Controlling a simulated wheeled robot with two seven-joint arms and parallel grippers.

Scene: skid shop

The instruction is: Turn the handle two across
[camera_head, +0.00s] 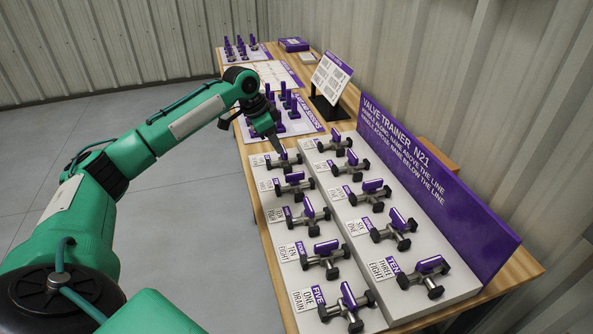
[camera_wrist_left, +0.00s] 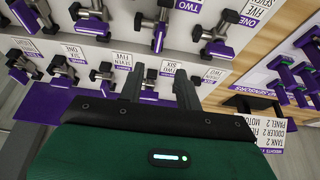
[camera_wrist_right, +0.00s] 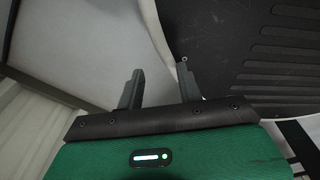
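The valve named TWO (camera_head: 293,184) is second from the far end of the near row on the sloped grey board. In the left wrist view the TWO handle (camera_wrist_left: 158,42) shows near the top middle, beyond the fingers. My left gripper (camera_head: 281,150) hangs close above the valve at the far end of the near row, pointing down; contact cannot be told. Its fingers (camera_wrist_left: 161,82) are apart with nothing between them. My right gripper (camera_wrist_right: 157,80) is open and empty over the floor, beside a dark ribbed surface.
Other purple-handled valves stand close by in two rows, including THREE (camera_head: 306,215) and FOUR (camera_head: 325,256). A purple sign (camera_head: 430,180) rises behind the board. A tilted placard (camera_head: 331,78) and upright purple pieces (camera_head: 289,108) stand farther along the wooden bench.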

